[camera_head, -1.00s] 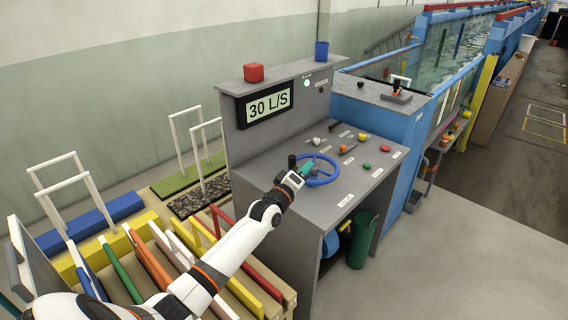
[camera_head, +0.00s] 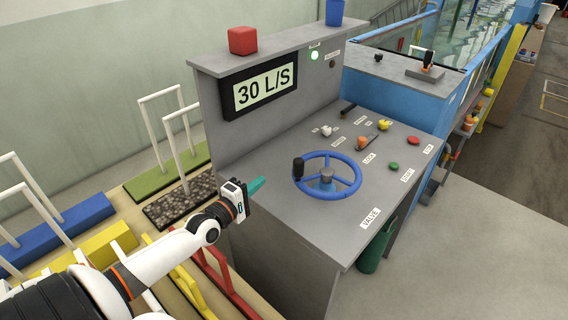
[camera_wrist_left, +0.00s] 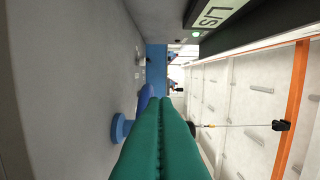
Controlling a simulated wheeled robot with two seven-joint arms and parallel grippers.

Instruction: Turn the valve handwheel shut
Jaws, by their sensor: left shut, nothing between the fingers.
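The blue valve handwheel (camera_head: 330,194) lies on the sloping top of the grey console, above the label VALVE. It has a grey hub and a black knob (camera_head: 298,168) upright on its left rim. My left gripper (camera_head: 257,185) with green fingers is shut and empty, to the left of the wheel and apart from it. In the left wrist view the green fingers (camera_wrist_left: 165,140) lie together, with part of the blue wheel (camera_wrist_left: 121,128) beside them. The display (camera_head: 262,90) reads 30 L/S, and a green lamp (camera_head: 314,55) is lit. My right gripper is not in view.
Several knobs and buttons sit behind and right of the wheel, including a red button (camera_head: 413,140) and a green one (camera_head: 394,166). A red block (camera_head: 242,41) and a blue cup (camera_head: 328,13) stand on top of the console. Racks of coloured boards stand at lower left.

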